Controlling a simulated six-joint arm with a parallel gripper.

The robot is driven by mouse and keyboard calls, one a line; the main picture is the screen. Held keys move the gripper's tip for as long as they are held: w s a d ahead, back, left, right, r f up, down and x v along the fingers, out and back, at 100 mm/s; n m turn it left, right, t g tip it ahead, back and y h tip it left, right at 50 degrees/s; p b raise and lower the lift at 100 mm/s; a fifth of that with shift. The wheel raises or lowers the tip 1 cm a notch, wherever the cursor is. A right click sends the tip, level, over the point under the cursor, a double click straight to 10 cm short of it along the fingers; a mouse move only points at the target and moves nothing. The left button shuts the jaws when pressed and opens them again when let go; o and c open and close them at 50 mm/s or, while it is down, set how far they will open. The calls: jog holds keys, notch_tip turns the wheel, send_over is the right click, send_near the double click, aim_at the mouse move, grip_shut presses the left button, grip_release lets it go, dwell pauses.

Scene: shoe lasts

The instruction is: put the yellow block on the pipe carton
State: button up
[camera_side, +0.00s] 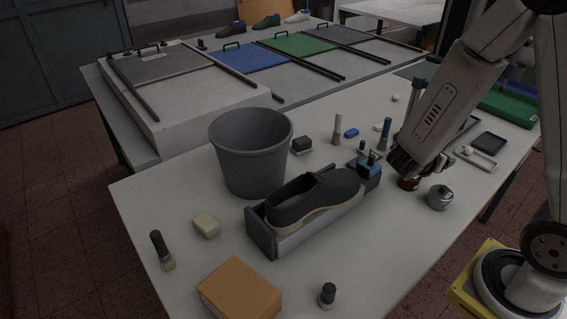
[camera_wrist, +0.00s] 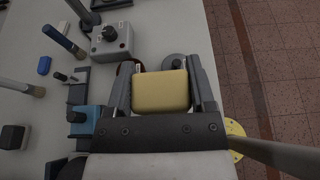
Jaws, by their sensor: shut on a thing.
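My gripper (camera_wrist: 162,92) is shut on the yellow block (camera_wrist: 162,91), which sits between its two fingers in the wrist view. In the side view my gripper (camera_side: 404,164) is low over the right part of the table, above a dark red round tin (camera_side: 408,184). The block is hidden there, so I cannot tell its height. A plain orange-brown carton (camera_side: 240,290) lies at the table's front left, far from my gripper; no marking on it is readable.
A shoe (camera_side: 315,196) in a grey holder and a grey bucket (camera_side: 250,150) stand between my gripper and the carton's side. A cream block (camera_side: 206,225), a brush (camera_side: 161,250) and a small dark-topped bottle (camera_side: 327,295) lie near the carton. A metal jar (camera_side: 439,197) stands beside my gripper.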

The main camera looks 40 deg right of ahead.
notch_tip(320, 180, up, 3)
jog(key=shift+r, duration=0.2)
jog(key=shift+w+a+r, duration=0.1)
jog(key=shift+w+r, duration=0.05)
jog(key=shift+r, duration=0.05)
jog(key=w+a+n+t+y, duration=0.2)
jog(key=w+a+n+t, duration=0.1)
jog(key=a, duration=0.4)
jog(key=w+a+n+t+y, duration=0.2)
jog(key=w+a+n+t, duration=0.2)
jog(key=w+a, duration=0.2)
jog(key=w+a+n+t+y, duration=0.2)
jog(key=w+a+n+t, duration=0.2)
jog(key=a, duration=0.4)
jog(key=shift+w, duration=0.6)
jog(key=s+a+n+y, duration=0.2)
jog(key=a+n+y, duration=0.2)
jog(key=a, duration=0.5)
jog(key=s+a+n+t+y, duration=0.15)
jog(key=a+n+y, duration=0.25)
jog(key=a, duration=0.6)
jog(key=s+a+n+y, duration=0.2)
jog(key=a+n+y, duration=0.15)
jog(key=a, duration=0.55)
jog(key=shift+y, duration=0.65)
jog(key=shift+a+f, duration=0.2)
jog(key=shift+f, duration=1.1)
jog(key=shift+a+f, duration=0.15)
jog(key=shift+f, duration=1.1)
jog(key=shift+f, duration=0.1)
